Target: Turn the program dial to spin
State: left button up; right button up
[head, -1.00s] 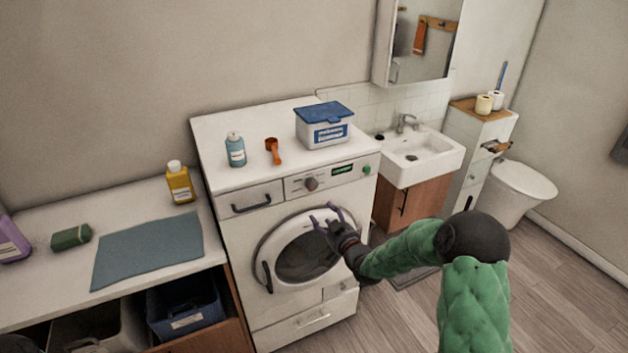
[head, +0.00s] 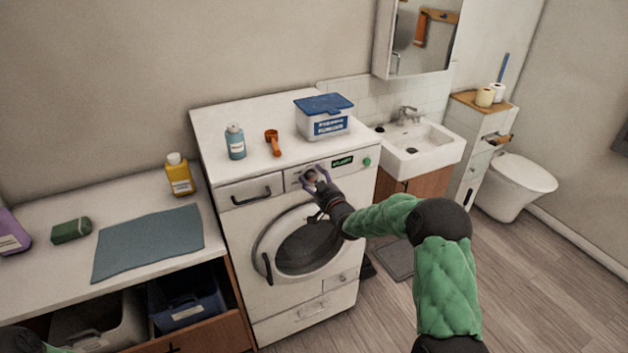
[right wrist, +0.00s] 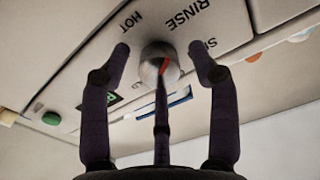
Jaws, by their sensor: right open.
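The washing machine (head: 290,215) stands in the middle of the head view with its round door closed. Its program dial (right wrist: 156,66) is a grey metal knob with a red mark, seen in the right wrist view. The labels HOT, RINSE and a partly hidden one starting with S surround it. The red mark slants toward the RINSE side. My right gripper (head: 315,177) is in front of the control panel and largely covers the dial in the head view. Its fingers are open, one on each side of the dial, with a third below. I cannot tell whether they touch it. My left gripper is out of view.
A small display (head: 343,161) and a green button (head: 367,161) sit right of the dial. On the machine's top are a blue bottle (head: 235,142), an orange scoop (head: 273,143) and a blue-lidded box (head: 324,120). A drawer handle (head: 251,196) protrudes at left.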

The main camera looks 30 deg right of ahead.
jog(key=shift+w, duration=0.2)
jog(key=c, duration=1.1)
jog(key=shift+r+m+b, duration=0.1)
jog(key=shift+m+b, duration=0.2)
jog(key=shift+m, duration=0.1)
jog(key=shift+c, duration=0.2)
